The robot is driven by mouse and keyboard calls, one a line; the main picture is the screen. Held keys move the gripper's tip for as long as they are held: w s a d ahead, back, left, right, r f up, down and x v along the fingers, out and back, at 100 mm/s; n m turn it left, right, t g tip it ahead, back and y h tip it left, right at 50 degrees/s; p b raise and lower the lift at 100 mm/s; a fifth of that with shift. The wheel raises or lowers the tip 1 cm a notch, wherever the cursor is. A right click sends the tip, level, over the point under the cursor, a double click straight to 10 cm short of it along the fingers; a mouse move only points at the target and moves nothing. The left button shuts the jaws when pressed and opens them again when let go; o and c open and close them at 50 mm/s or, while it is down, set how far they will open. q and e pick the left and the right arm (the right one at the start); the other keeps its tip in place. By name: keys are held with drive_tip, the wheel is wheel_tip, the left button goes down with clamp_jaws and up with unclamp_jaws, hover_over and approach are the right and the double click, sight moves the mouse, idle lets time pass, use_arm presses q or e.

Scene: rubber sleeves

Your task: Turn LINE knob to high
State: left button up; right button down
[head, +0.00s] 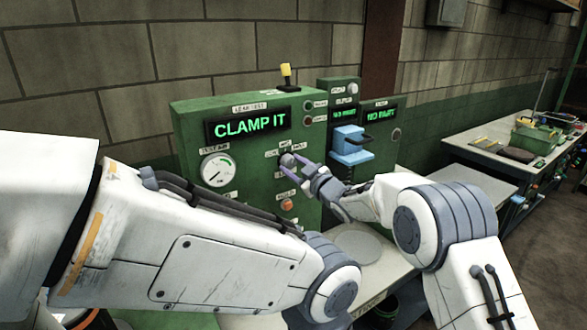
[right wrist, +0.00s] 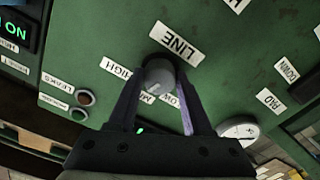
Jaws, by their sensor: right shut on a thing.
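The LINE knob (head: 287,160) is a small round grey knob on the front of the green panel, right of the gauge. In the right wrist view the knob (right wrist: 158,76) appears upside down, under the LINE label (right wrist: 176,43). The HIGH label (right wrist: 120,71) is on one side and the LOW label on the other, partly behind a finger. My right gripper (head: 295,162) is shut on the knob, with one finger on each side in the right wrist view (right wrist: 158,90). Which setting the knob points to is not clear. My left arm crosses the front; its gripper is out of view.
The green panel's display (head: 249,123) reads CLAMP IT. A gauge (head: 217,169) and an orange button (head: 287,204) are near the knob. A blue clamp-like fixture (head: 351,146) stands to the right. A cluttered bench (head: 480,135) is farther right.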

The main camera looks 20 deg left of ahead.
drive_tip(key=m, duration=0.2)
drive_tip(key=shift+m, duration=1.8)
drive_tip(key=shift+c, duration=1.6)
unclamp_jaws()
drive_tip(key=shift+s+d, duration=0.1)
